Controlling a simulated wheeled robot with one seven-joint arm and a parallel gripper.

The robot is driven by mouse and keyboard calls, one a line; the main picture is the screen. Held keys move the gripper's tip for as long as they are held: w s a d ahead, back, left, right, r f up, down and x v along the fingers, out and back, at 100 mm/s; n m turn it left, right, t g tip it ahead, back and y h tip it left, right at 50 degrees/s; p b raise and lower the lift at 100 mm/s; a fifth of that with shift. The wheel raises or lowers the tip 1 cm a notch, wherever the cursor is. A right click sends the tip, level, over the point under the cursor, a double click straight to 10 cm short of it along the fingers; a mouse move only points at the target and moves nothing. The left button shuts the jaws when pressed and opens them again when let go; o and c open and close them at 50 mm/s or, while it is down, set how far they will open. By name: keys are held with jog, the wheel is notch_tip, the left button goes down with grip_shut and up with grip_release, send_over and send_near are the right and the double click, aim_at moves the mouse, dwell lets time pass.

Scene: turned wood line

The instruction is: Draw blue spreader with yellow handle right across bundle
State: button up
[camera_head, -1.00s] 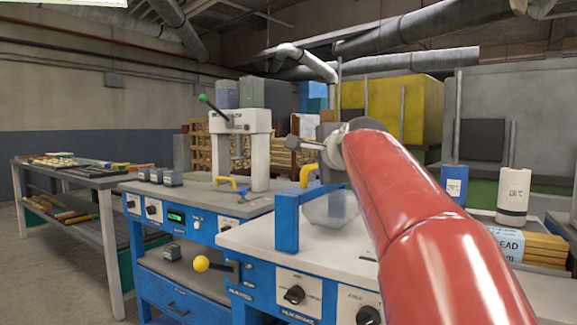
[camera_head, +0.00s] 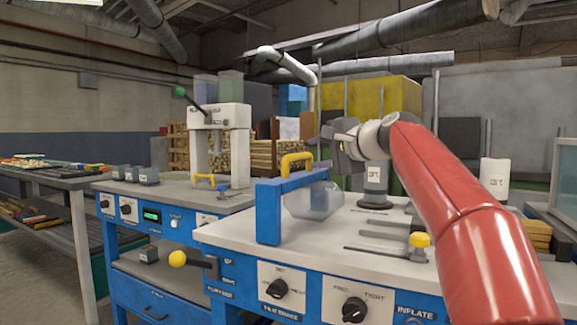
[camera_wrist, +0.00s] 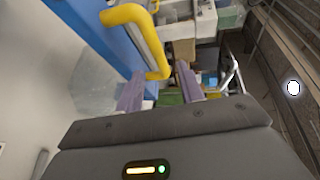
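The blue spreader (camera_head: 268,215) is an angled frame on the pale bench top, with a yellow handle (camera_head: 297,162) on its upper bar. In the wrist view the yellow handle (camera_wrist: 126,14) fills the upper left and its lower end comes down close to the fingers. My gripper (camera_head: 324,152) is just right of the handle in the head view. The wrist view shows its two fingers (camera_wrist: 158,90) apart, with no held object visible. A translucent rounded grey body (camera_head: 314,200) sits beside the spreader; I cannot tell whether it is the bundle.
A yellow-topped knob (camera_head: 419,240) stands on the bench, right of the spreader. Behind are a labelled grey cylinder (camera_head: 375,185) and a white canister (camera_head: 494,172). A press with a green-knobbed lever (camera_head: 219,118) stands on the left bench. Bench top in front is mostly clear.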

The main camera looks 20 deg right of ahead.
aim_at(301, 156)
jog(key=shift+n+y, duration=0.6)
jog(key=p+x, duration=0.1)
jog(key=x, duration=0.1)
jog(key=p+x, duration=0.1)
jog(key=x, duration=0.1)
jog(key=p+x, duration=0.1)
jog(key=shift+w+a+f, duration=0.1)
jog(key=shift+w+a, duration=0.2)
jog(key=shift+a, duration=0.1)
jog(key=shift+w+a+f, duration=0.1)
jog(key=shift+w+f, duration=0.1)
jog(key=shift+w, duration=0.25)
grip_shut()
